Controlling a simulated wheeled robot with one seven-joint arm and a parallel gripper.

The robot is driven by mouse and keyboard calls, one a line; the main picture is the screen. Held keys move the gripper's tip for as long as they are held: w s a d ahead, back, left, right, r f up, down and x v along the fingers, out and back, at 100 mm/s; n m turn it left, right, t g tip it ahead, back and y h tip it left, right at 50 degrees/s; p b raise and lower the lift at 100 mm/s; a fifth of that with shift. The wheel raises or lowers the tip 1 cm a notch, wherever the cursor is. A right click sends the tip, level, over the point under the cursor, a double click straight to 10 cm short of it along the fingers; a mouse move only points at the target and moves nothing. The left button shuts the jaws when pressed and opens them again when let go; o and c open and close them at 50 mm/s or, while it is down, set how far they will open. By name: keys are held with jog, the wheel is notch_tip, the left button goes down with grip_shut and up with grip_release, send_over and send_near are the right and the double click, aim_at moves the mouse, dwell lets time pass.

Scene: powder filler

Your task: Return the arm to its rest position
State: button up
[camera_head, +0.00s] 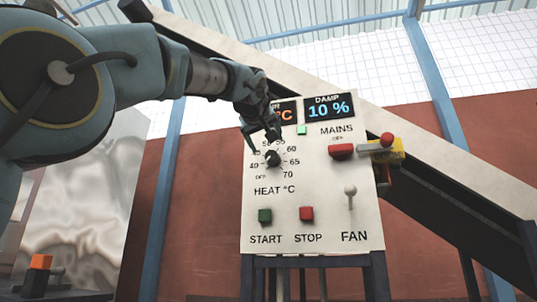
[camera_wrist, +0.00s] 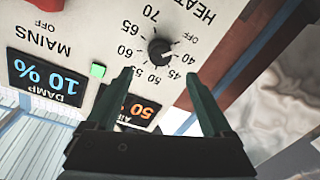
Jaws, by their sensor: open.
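My arm reaches in from the upper left of the head view. My gripper (camera_head: 261,136) is in front of the control panel (camera_head: 330,195), its fingers near the black heat knob (camera_head: 272,158). In the wrist view my gripper (camera_wrist: 158,76) is open, its two fingers spread apart with nothing between their tips. The heat knob (camera_wrist: 160,47) shows just beyond the tips, clear of the fingers. The distance from the fingertips to the panel is hard to tell.
The panel has a damp display (camera_head: 329,108) reading 10 %, a red mains handle (camera_head: 342,151), a green start button (camera_head: 265,215), a red stop button (camera_head: 306,213) and a fan switch (camera_head: 350,194). A sloping conveyor (camera_head: 440,170) runs behind. An orange block (camera_head: 41,261) is at lower left.

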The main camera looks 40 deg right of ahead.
jog(key=shift+v, duration=0.8)
